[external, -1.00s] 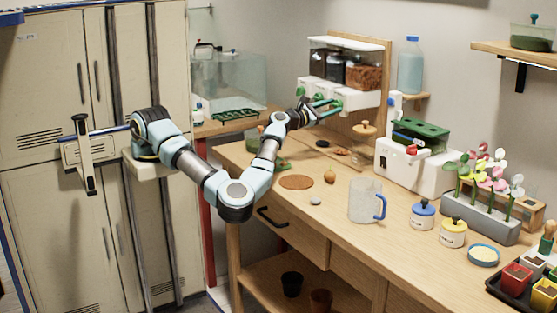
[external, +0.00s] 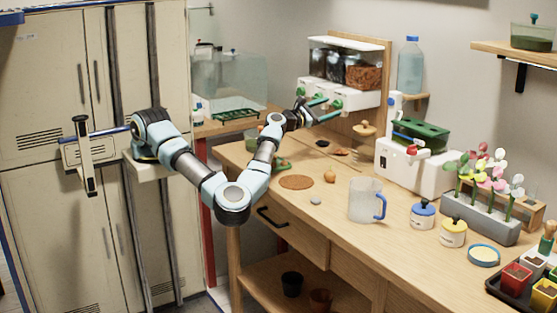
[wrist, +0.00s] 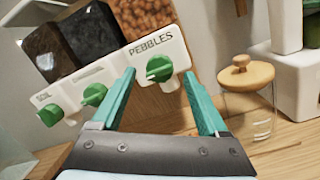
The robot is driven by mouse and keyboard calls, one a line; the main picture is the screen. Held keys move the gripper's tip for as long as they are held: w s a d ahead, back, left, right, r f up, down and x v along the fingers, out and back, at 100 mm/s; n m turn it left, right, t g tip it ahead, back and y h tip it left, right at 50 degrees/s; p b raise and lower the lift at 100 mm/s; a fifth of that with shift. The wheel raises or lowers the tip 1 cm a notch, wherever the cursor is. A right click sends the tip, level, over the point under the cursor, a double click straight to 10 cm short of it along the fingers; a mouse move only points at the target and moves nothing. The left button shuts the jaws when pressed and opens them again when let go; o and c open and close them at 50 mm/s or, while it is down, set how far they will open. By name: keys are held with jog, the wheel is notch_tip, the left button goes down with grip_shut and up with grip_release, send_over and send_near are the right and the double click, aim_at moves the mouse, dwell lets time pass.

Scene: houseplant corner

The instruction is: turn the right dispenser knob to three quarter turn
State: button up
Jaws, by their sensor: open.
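The white dispenser (external: 342,97) hangs on a wooden back panel, with three clear bins above green knobs. The right knob (wrist: 159,69) sits under the label PEBBLES. Its raised grip bar lies roughly sideways in the tilted wrist view; its exact angle is hard to tell. The right knob also shows in the external view (external: 337,104). My gripper (wrist: 158,75) is open and empty, its two teal fingers apart with the right knob appearing between their tips. In the external view my gripper (external: 317,111) is just below and left of that knob, seemingly not touching it.
The middle knob (wrist: 95,94) and left knob (wrist: 50,115) are left of my gripper. A glass jar with a wooden lid (wrist: 247,85) stands to the right. A jug (external: 364,202) stands on the bench, with free bench top before it.

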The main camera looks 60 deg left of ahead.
jog(key=s+f+b, duration=0.1)
jog(key=s+b, duration=0.1)
jog(key=s, duration=0.7)
jog(key=shift+f, duration=0.15)
jog(key=shift+s, duration=0.1)
